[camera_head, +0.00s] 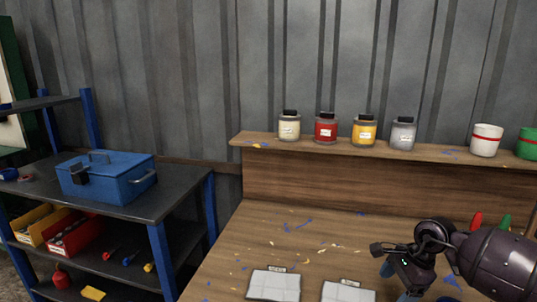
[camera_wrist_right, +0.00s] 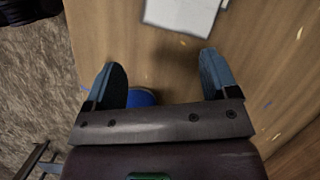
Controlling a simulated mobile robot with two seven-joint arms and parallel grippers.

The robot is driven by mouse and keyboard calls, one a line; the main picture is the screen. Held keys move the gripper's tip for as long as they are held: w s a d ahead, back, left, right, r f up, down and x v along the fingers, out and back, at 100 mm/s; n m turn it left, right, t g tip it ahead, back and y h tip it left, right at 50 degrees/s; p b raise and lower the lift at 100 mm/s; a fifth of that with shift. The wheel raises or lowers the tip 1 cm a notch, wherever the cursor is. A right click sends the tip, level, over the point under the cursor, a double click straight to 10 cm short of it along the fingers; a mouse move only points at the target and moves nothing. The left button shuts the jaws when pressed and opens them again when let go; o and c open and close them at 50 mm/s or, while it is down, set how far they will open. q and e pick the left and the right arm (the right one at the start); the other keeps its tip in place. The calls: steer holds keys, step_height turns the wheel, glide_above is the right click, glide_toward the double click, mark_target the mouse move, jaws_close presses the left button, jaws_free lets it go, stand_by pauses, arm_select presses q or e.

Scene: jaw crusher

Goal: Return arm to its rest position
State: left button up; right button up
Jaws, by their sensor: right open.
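My right arm reaches in from the right in the head view, over the wooden workbench (camera_head: 235,255). My right gripper (camera_head: 400,285) is low at the right there, with its blue fingers partly cut off by the frame's bottom edge. In the right wrist view the gripper (camera_wrist_right: 163,80) has its two fingers wide apart, with nothing held between them. A blue round object (camera_wrist_right: 141,97) shows partly beside the left finger, mostly hidden behind the gripper body.
Two pale sheets (camera_head: 274,285) (camera_head: 347,292) lie on the bench, among scattered blue and yellow chips. Several jars (camera_head: 326,129) and a white cup (camera_head: 486,141) stand on the raised shelf (camera_head: 260,143). A blue toolbox (camera_head: 107,178) sits on the left rack. Red and green pieces (camera_head: 476,221) show behind my right arm.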

steer(key=s+a+r+m+t+y, duration=0.2)
steer(key=s+a+m+t+y, duration=0.15)
steer(key=a+m+y, duration=0.4)
steer(key=s+a+r+m+t+y, duration=0.25)
steer(key=a+m+t+y, duration=0.2)
steer(key=a, duration=0.55)
steer(key=s+d+f+m+t+h, duration=0.3)
steer(key=s+d+m+h, duration=0.35)
steer(key=m, duration=1.05)
steer(key=s+d+f+m+t+h, duration=0.3)
steer(key=d+m+h, duration=0.4)
steer(key=m+h, duration=0.65)
steer(key=s+f+m+g+y, duration=0.1)
steer(key=s+f+m+g, duration=0.25)
steer(key=s, duration=0.35)
steer(key=s+d+f+m+g+y, duration=0.1)
steer(key=s+f+m+g, duration=0.1)
steer(key=s+m+g, duration=0.4)
steer(key=s+f+m+g+y, duration=0.2)
steer(key=s+m+g, duration=0.1)
steer(key=s, duration=0.5)
steer(key=w+f+t, duration=0.7)
steer(key=f+t, duration=0.2)
steer(key=shift+w+d+n, duration=0.15)
steer(key=shift+w+n, duration=0.15)
steer(key=shift+n, duration=0.1)
